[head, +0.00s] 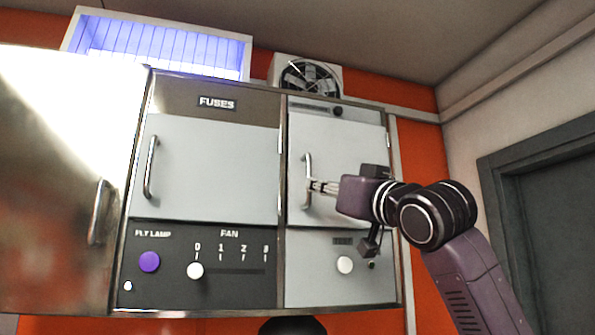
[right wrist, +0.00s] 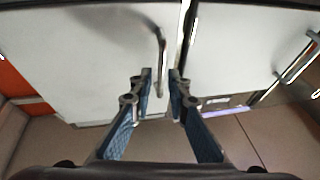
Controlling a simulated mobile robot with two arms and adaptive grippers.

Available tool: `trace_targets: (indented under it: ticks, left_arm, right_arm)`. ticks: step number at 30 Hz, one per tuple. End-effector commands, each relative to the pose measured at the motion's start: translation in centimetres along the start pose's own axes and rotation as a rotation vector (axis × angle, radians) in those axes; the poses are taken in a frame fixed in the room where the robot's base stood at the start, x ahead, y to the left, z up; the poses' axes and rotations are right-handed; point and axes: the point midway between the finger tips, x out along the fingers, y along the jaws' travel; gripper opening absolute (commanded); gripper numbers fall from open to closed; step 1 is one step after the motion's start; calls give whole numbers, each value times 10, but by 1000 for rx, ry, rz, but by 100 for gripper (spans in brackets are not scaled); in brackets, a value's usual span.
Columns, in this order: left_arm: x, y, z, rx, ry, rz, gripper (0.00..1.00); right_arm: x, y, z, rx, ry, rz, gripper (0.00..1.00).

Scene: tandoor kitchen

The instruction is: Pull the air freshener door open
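The right compartment of the wall cabinet has a light grey door (head: 345,150) that looks shut, with a vertical metal handle (head: 307,180) on its left side. I take it as the air freshener door; the small label below it is not readable. My right gripper (head: 313,187) is at the handle's lower half. In the right wrist view the fingers of my right gripper (right wrist: 161,75) are apart, with the handle (right wrist: 161,50) in line with the gap between them. I cannot tell whether they touch it. My left gripper is out of view.
Left of it is the fuses door (head: 215,170), shut, with its own handle. Below are a purple knob (head: 149,262) and a white fan knob (head: 195,270). A shiny metal door (head: 60,180) fills the left. A fan (head: 308,77) and lit lamp (head: 160,48) sit on top.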

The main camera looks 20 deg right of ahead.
Motion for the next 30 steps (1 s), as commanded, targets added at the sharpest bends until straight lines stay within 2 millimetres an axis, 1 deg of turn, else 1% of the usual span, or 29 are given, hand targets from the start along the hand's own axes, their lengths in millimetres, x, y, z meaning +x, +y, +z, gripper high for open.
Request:
trace_targets:
  ticks: [1,4,6,8,13,19,24,27,30]
  left_arm:
    - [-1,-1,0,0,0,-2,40]
    - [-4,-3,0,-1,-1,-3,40]
    - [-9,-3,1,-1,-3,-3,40]
    - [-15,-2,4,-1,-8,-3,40]
    - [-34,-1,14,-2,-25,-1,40]
    - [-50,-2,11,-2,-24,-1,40]
    - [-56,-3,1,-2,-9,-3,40]
    - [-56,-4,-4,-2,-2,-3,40]
    - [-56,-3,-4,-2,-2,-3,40]
  right_arm:
    - [-4,-1,-14,-1,16,-1,16]
    - [-5,-2,-25,0,27,-3,16]
    - [0,-2,-28,1,27,-4,16]
    - [8,-2,-29,1,27,-4,16]
    - [34,-2,-30,1,25,-3,16]
    - [59,-2,-30,2,26,-4,16]
    - [69,-2,-28,1,28,-3,16]
    - [71,-2,-27,1,28,-2,16]
    - [71,-2,-26,1,28,-3,16]
